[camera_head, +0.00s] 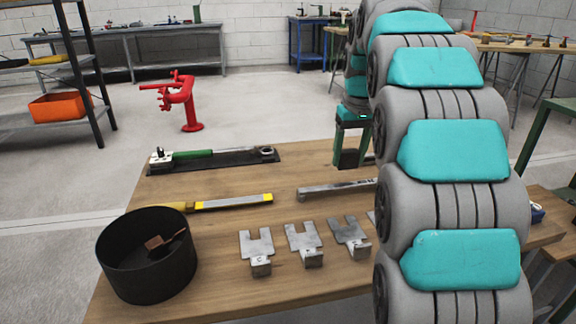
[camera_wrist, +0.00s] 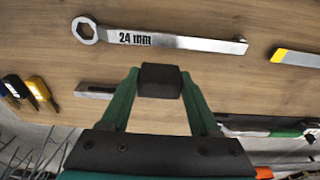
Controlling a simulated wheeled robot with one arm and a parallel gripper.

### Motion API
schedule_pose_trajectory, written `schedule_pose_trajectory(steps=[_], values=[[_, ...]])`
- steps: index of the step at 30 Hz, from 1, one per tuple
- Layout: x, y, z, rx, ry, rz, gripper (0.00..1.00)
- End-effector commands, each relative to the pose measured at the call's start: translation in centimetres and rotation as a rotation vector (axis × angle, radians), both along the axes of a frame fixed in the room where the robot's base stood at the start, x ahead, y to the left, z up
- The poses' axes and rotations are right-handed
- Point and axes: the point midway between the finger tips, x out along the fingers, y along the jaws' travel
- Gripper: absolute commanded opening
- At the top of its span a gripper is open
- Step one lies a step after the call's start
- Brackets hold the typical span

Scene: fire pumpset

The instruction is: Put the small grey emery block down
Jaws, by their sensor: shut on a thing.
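The small emery block (camera_wrist: 161,80) looks dark grey, almost black, and sits between the two green fingers of my gripper (camera_wrist: 160,92) in the wrist view. The fingers are shut on its sides. In the head view my gripper (camera_head: 352,125) points down, with the block (camera_head: 349,159) under it, over the far part of the wooden table (camera_head: 300,160). Whether the block touches the tabletop or hangs above it, I cannot tell. My arm hides the table to the right.
A 24 mm wrench (camera_wrist: 165,38) lies beside the block. On the table also are a black round bin (camera_head: 147,275), a yellow-handled file (camera_head: 230,202), a torque wrench on a dark tray (camera_head: 213,161) and several metal brackets (camera_head: 304,238). Bare wood shows between the dark tray and the gripper.

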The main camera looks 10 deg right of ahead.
Motion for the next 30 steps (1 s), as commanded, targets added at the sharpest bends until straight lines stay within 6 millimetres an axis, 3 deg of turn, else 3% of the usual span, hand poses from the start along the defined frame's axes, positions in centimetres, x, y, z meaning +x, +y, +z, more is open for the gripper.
schedule_pose_trajectory(steps=[9,15,30], values=[[3.5,6.9,-0.7,-0.003,0.002,0.004,0.18],[5.2,10.3,-1.0,-0.001,0.0,0.003,0.18],[6.2,12.5,-2.0,-0.002,0.003,0.002,0.18]])
